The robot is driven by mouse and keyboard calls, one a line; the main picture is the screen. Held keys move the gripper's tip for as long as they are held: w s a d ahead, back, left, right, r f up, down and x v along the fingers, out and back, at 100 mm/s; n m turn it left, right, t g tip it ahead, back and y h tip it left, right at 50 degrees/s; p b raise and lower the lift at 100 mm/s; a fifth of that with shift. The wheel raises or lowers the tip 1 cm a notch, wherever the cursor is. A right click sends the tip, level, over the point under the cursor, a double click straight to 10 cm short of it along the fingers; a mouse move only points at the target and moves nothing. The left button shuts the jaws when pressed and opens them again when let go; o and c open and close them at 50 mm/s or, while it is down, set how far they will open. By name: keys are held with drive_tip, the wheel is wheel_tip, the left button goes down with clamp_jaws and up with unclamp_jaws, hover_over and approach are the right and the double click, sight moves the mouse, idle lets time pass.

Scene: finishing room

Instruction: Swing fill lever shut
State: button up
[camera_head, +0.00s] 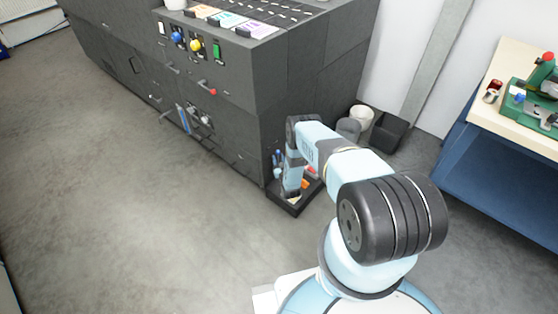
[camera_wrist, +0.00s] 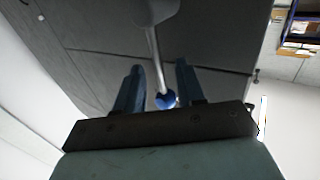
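In the wrist view a lever (camera_wrist: 156,55) with a thin metal rod and a blue ball knob (camera_wrist: 166,99) hangs from a grey hub, in front of a dark panelled face. I cannot tell from a label whether it is the fill lever. My gripper (camera_wrist: 160,66) is open, with its two blue fingers on either side of the rod. The knob lies between them near the palm, with visible gaps to both fingers. In the head view my arm reaches to the near corner of the dark machine (camera_head: 215,125); the blue-knobbed lever cannot be made out there.
The machine's front carries a red-tipped lever (camera_head: 206,89) and a blue handle (camera_head: 184,119). A black tray (camera_head: 291,209) with small items lies on the floor beneath my wrist. Bins (camera_head: 387,133) stand behind. A blue workbench (camera_head: 500,165) is at right. The left floor is clear.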

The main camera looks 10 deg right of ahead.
clamp_jaws()
idle(0.5)
